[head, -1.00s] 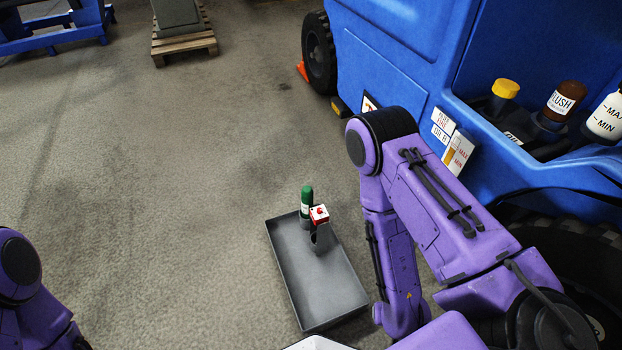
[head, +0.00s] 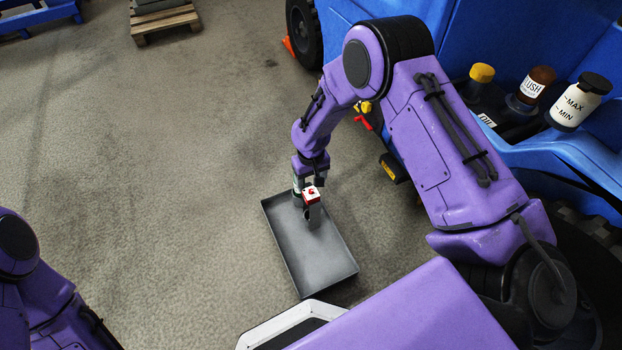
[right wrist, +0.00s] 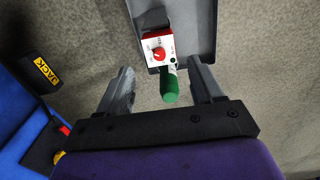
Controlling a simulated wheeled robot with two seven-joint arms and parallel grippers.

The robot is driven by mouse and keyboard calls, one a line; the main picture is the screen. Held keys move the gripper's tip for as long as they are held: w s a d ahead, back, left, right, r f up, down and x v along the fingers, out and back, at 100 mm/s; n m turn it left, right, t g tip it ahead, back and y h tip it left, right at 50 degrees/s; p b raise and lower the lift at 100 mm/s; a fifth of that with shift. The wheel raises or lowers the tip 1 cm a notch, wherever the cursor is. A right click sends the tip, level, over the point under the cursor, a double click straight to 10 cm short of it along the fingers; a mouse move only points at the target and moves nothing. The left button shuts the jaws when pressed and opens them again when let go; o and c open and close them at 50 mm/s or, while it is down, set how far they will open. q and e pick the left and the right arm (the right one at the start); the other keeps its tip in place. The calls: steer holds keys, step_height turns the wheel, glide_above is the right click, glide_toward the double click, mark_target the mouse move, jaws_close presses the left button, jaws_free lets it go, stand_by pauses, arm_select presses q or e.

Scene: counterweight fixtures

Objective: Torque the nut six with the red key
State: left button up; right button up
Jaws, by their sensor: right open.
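A red-and-white block with a round red mark (head: 312,194), seemingly the red key, stands in a grey holder at the far end of the grey tray (head: 325,262). It also shows in the right wrist view (right wrist: 155,49). Beside it is a green-topped cylinder (right wrist: 171,88). My right gripper (head: 309,181) is over that end of the tray, pointing down. In the right wrist view its fingers (right wrist: 163,86) are apart, with the green top in the gap between them, not gripped. In the head view my gripper hides most of the green cylinder. I cannot make out nut six. My left gripper is out of frame.
A blue vehicle fills the right, with a yellow cap (head: 482,73), a brown-capped bottle (head: 537,84) and a white MAX/MIN bottle (head: 573,104). A black JACK-labelled part (right wrist: 42,75) sticks out low. A pallet (head: 165,23) stands far back. Floor left of the tray is clear.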

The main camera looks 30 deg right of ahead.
mark_target(311, 190)
step_height(311, 190, down, 6)
steer(key=b, duration=0.6)
steer(key=shift+r, duration=0.1)
steer(key=shift+f, duration=0.3)
steer(key=shift+f+b, duration=0.5)
steer(key=shift+f, duration=0.8)
steer(key=c, duration=1)
